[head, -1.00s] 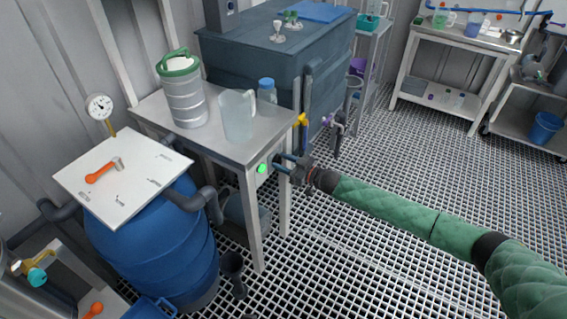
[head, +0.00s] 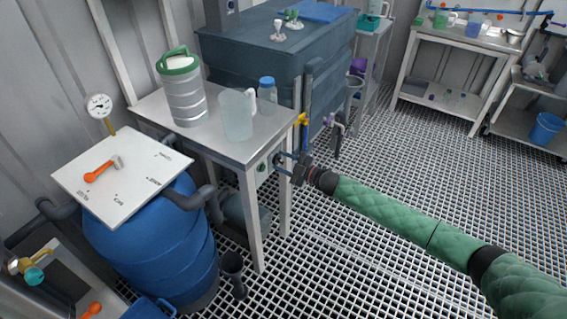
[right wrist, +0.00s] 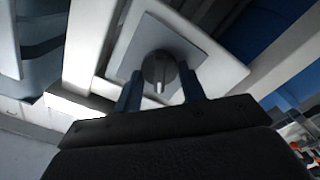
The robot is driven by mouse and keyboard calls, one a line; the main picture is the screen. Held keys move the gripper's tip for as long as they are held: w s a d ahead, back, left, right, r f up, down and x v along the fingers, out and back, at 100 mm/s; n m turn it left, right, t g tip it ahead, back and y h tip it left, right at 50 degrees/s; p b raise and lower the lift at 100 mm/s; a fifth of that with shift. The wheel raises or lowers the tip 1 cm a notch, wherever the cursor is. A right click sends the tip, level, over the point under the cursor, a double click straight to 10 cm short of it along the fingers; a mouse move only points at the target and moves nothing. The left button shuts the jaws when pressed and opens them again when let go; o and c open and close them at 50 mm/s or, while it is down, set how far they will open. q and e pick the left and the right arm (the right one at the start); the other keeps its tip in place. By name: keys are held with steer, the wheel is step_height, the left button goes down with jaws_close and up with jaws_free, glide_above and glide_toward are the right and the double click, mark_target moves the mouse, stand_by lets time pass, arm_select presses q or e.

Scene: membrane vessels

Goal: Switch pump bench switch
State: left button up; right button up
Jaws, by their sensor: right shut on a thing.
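The pump bench (head: 215,137) is a steel-topped table with white legs, left of centre in the head view. A small dark green lamp (head: 262,168) sits on its right-hand side, unlit. The bench switch is a round grey knob (right wrist: 159,70) on a grey plate in the right wrist view. My right gripper (head: 279,163) reaches the bench's side from the right, and its blue fingers are shut on the knob, one on each side. In the head view the gripper hides most of the knob. My left gripper is not in view.
A steel canister (head: 186,97) and a clear jug (head: 237,115) stand on the bench top. A blue drum (head: 150,245) is at left and a large blue-grey tank (head: 250,62) behind. Yellow and purple valve handles are close to my right gripper. Grating floor is open at right.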

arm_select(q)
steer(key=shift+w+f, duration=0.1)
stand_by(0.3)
arm_select(e)
steer(key=o, duration=1)
steer(key=shift+c, duration=0.2)
steer(key=shift+s+d, duration=0.3)
steer(key=shift+d, duration=0.2)
arm_select(q)
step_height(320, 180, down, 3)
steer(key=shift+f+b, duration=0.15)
steer(key=shift+b, duration=0.25)
arm_select(e)
steer(key=v, duration=0.6)
steer(key=shift+s+d, duration=0.25)
steer(key=shift+d, duration=0.05)
